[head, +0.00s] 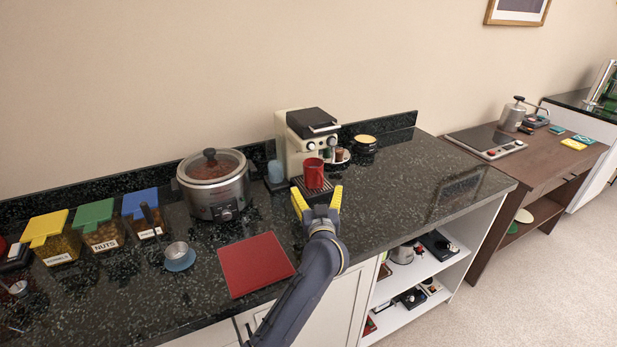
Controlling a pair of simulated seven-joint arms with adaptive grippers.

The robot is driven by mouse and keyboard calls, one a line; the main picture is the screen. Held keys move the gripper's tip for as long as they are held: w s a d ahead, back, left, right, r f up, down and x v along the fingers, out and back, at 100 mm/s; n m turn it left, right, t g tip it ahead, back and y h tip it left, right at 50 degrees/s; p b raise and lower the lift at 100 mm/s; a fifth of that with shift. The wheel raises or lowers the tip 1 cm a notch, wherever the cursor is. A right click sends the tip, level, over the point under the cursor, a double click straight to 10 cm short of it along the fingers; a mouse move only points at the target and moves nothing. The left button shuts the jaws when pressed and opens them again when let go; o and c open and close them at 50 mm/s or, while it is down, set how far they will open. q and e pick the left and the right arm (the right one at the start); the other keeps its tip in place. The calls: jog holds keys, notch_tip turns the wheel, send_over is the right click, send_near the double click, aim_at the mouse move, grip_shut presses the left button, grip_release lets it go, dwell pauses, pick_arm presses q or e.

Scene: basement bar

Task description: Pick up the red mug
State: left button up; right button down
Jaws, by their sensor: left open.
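The red mug (313,174) stands upright on the drip tray of a cream and black coffee machine (294,150). Its top is under or just in front of the machine's spout area; I cannot tell which. My left gripper (318,196) has yellow fingers spread apart and is open and empty. It is just in front of the mug, with the fingertips pointing toward it and the mug showing between and beyond them. I cannot tell the exact gap. My right gripper is not in view.
A slow cooker (214,185) stands left of the machine, with a bluish cup (276,172) between them. A red mat (255,264) lies in front. Colour-lidded bins (97,226) and a metal cup (178,254) are at left. The dark counter (425,185) is clear at right.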

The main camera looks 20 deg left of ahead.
aim_at(313, 170)
pick_arm(q)
jog(key=x, duration=1.1)
jog(key=shift+a+f, duration=0.1)
jog(key=shift+f, duration=0.25)
jog(key=shift+d+x, duration=0.15)
jog(key=shift+x, duration=1.45)
jog(key=shift+d+x, duration=0.15)
jog(key=shift+x, duration=1.45)
jog(key=shift+f, duration=0.1)
jog(key=shift+c, duration=0.2)
jog(key=shift+w, duration=0.1)
jog(key=c, duration=1.7)
